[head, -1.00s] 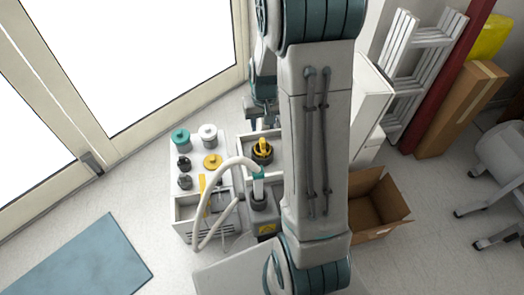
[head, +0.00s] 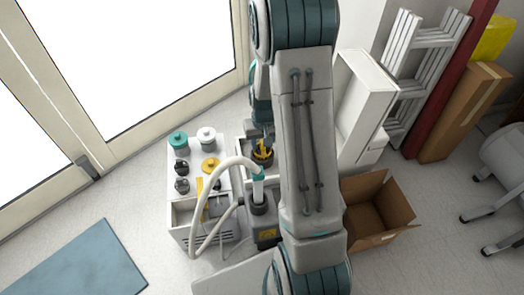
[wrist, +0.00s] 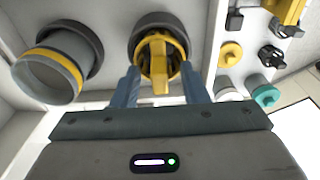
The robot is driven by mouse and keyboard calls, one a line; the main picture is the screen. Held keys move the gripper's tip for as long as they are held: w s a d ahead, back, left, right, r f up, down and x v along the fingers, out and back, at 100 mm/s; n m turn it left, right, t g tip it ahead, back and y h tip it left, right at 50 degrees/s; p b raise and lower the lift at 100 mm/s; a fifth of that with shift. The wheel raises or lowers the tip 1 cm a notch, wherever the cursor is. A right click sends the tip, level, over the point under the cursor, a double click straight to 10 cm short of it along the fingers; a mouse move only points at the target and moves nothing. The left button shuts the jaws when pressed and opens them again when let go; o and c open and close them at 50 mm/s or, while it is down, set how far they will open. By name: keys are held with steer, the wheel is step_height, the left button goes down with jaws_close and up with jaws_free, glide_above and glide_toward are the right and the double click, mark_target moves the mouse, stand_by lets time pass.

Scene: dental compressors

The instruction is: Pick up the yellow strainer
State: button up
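The yellow strainer (wrist: 158,62) sits in a dark round cup (wrist: 158,24) on the white unit, with its yellow handle facing my gripper. It also shows in the head view (head: 262,152), partly covered by my gripper. My gripper (wrist: 163,82) is open in the wrist view, with one blue-grey finger on each side of the strainer. Small gaps seem to show beside the strainer; I cannot tell whether either finger touches it. The fingertips are hard to make out in the head view.
A grey cylinder with a yellow band (wrist: 50,72) stands left of the strainer in the wrist view. Black, yellow and teal caps lie to the right. A pale hose (head: 215,190) arches in front of the unit. An open cardboard box (head: 378,210) stands on the floor to the right.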

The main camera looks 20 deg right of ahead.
jaws_close()
